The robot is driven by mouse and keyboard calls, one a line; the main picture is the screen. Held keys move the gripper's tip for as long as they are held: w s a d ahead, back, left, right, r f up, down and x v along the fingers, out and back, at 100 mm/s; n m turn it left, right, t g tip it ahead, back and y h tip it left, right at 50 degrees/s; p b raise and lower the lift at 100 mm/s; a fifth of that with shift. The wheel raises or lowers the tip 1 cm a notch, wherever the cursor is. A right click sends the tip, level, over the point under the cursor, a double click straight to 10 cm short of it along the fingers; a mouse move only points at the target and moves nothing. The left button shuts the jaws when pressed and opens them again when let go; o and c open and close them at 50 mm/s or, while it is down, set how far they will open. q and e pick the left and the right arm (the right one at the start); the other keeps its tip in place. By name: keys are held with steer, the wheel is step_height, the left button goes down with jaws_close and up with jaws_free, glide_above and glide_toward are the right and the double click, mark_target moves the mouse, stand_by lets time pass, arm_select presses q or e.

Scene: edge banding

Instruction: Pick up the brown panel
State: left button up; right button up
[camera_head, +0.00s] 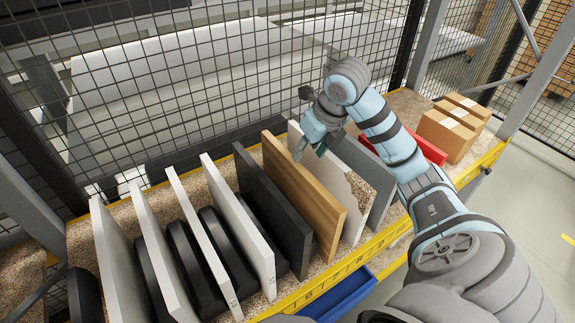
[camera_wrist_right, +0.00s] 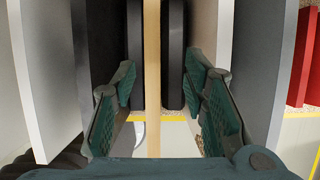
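The brown panel (camera_head: 308,197) stands upright on its edge in the row of panels, between a dark grey panel (camera_head: 270,195) and a white panel (camera_head: 350,190). In the right wrist view the brown panel (camera_wrist_right: 152,60) shows as a narrow strip between the fingers. My right gripper (camera_head: 310,152) is above the far top end of the brown panel. Its fingers (camera_wrist_right: 162,88) are spread apart on both sides of the panel, with gaps showing on each side. My left gripper is not in view.
White panels (camera_head: 185,235) with black dividers stand to the left. A grey panel (camera_head: 375,180) and red item (camera_head: 428,150) are to the right, with cardboard boxes (camera_head: 448,135) beyond. A wire fence (camera_head: 200,90) runs behind the yellow-edged shelf (camera_head: 400,235). A blue bin (camera_head: 345,297) is below.

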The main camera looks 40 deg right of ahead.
mark_target(305, 169)
steer(key=f+b, duration=0.1)
steer(key=f, duration=0.1)
steer(key=f+b, duration=0.4)
steer(key=shift+w+f, duration=0.3)
steer(key=w+f, duration=0.2)
steer(key=f, duration=0.1)
steer(key=w+f, duration=0.1)
steer(key=shift+w+a+f+b, duration=0.25)
steer(key=shift+a+b, duration=0.05)
steer(key=shift+b, duration=0.05)
steer(key=shift+f, duration=0.3)
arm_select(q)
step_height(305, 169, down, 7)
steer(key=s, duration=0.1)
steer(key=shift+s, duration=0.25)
arm_select(e)
steer(key=shift+s, duration=0.1)
steer(key=shift+c, duration=1)
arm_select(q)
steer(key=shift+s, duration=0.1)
arm_select(e)
jaws_close()
steer(key=shift+r, duration=0.1)
